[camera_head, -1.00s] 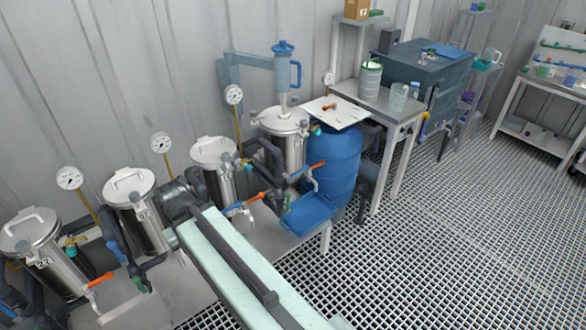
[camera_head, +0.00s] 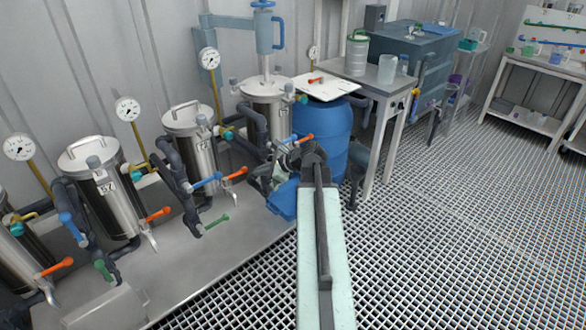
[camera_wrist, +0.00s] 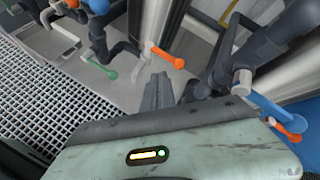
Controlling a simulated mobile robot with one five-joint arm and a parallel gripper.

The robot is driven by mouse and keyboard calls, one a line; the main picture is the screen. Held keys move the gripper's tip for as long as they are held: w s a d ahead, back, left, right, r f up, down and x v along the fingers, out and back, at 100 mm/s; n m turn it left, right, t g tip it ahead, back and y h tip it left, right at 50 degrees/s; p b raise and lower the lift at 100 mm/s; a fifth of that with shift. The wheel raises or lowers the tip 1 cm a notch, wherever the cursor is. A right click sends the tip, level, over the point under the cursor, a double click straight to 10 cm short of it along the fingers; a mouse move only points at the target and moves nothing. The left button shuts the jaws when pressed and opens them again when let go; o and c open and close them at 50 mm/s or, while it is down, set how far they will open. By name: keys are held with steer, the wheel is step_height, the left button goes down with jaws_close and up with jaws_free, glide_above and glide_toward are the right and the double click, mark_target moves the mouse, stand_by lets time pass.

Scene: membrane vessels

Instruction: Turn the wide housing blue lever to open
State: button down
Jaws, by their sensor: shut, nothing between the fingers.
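The wide housing (camera_head: 268,95) is the broad steel vessel beside the blue barrel in the head view. In the wrist view, a blue lever (camera_wrist: 262,104) stands at the right on dark piping, beside an orange-tipped lever (camera_wrist: 288,131); it looks like the wide housing's lever. My gripper (camera_head: 284,156) is in front of the wide housing's piping. In the wrist view its fingers (camera_wrist: 158,90) are shut and empty, left of the blue lever and apart from it, below another orange lever (camera_wrist: 165,56).
Neighbouring vessels (camera_head: 192,140) carry similar blue (camera_head: 208,181), orange (camera_head: 236,173) and green (camera_head: 216,220) levers. A blue barrel (camera_head: 322,130) stands right of my gripper, with a white board (camera_head: 325,87) on top. Grating floor (camera_head: 420,250) is free at the right.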

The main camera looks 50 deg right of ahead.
mark_target(284, 142)
steer(key=s+d+m+t+h+b, duration=0.2)
steer(key=s+d+m, duration=0.25)
steer(key=d, duration=0.35)
steer(key=s+d+m+t+h+b, duration=0.1)
steer(key=s+d+m+t+h, duration=0.15)
steer(key=d+m, duration=0.4)
steer(key=w+d+f+n+b, duration=0.1)
steer(key=w+d+f+b, duration=0.25)
steer(key=w, duration=0.55)
steer(key=shift+g+y, duration=0.45)
steer(key=r+p, duration=0.2)
steer(key=a+r+p, duration=0.1)
steer(key=r+p, duration=0.1)
steer(key=shift+s+r, duration=0.2)
steer(key=shift+r, duration=0.1)
steer(key=shift+a, duration=0.1)
